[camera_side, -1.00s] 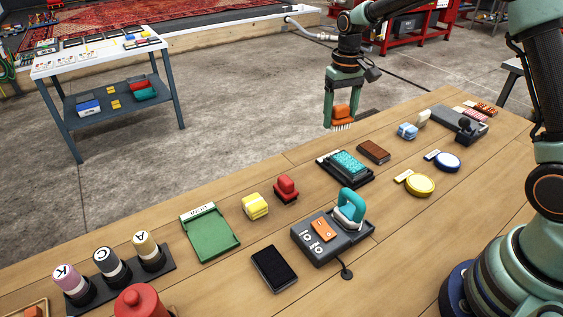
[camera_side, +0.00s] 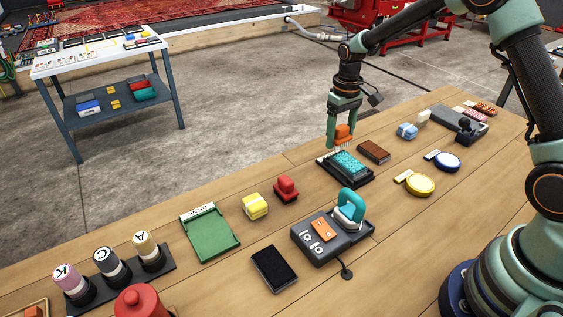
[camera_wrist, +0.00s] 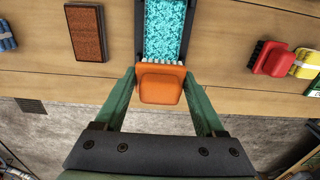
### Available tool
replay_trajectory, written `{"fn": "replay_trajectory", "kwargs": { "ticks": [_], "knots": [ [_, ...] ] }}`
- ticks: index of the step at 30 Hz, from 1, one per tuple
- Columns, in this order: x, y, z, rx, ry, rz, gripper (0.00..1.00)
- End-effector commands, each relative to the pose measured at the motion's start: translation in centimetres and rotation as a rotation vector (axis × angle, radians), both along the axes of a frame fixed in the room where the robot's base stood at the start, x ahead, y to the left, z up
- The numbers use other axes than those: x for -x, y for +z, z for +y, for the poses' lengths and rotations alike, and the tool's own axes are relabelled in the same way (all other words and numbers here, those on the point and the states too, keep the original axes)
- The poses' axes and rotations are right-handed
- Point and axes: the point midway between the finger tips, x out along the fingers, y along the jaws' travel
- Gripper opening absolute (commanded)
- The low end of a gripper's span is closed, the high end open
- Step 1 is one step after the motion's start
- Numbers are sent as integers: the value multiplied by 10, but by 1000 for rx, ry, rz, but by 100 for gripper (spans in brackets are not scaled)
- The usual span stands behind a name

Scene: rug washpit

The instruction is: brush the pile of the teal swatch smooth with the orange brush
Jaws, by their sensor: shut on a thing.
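The teal swatch (camera_side: 347,162) lies in a dark tray (camera_side: 357,181) near the far edge of the table. It also shows in the wrist view (camera_wrist: 166,28). My gripper (camera_side: 343,138) is shut on the orange brush (camera_side: 343,131), whose pale bristles point down. In the wrist view the orange brush (camera_wrist: 160,84) sits between the two green fingers, with its bristles at the near end of the teal swatch. I cannot tell whether the bristles touch the pile.
A brown block (camera_side: 374,151) lies beside the tray. A dark station with a teal-handled tool (camera_side: 350,205) is nearer. Bare wood lies between these things.

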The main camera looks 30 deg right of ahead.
Motion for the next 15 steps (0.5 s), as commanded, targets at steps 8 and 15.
{"fn": "replay_trajectory", "kwargs": {
  "ticks": [8, 15],
  "knots": [
    [3, -29, 0, 0, -1, 2, 27],
    [26, -27, 0, 0, -1, 1, 27]
  ]
}}
